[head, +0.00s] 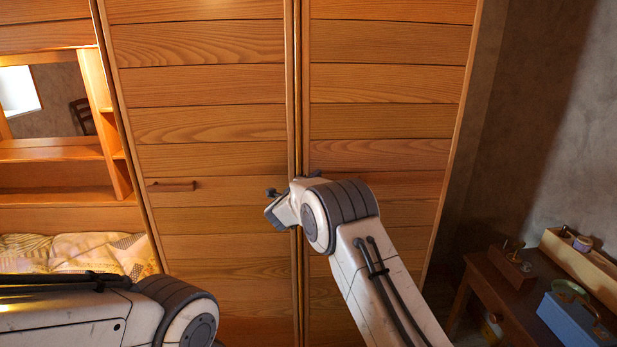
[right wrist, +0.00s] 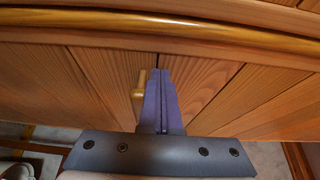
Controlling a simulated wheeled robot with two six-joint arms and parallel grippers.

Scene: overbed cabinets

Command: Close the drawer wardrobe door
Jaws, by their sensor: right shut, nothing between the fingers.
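The wooden wardrobe has a left door (head: 212,125) with a small horizontal handle (head: 171,186) and a right door (head: 385,125). The two doors meet at a narrow vertical seam and look flush or nearly so; a slight gap cannot be ruled out. My right gripper (head: 279,212) is in front of the seam at about handle height, its fingers mostly hidden by the wrist. In the right wrist view the gripper (right wrist: 160,100) is shut and empty, close to the wood panels. A light wooden handle (right wrist: 140,90) is just left of the fingers. Contact cannot be told.
An open shelf unit (head: 60,175) and a bed with a patterned quilt (head: 80,252) are at the left. A side table (head: 492,290) with a blue box (head: 575,320) and a wooden tray (head: 580,262) stands at the right. My left arm crosses the lower left.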

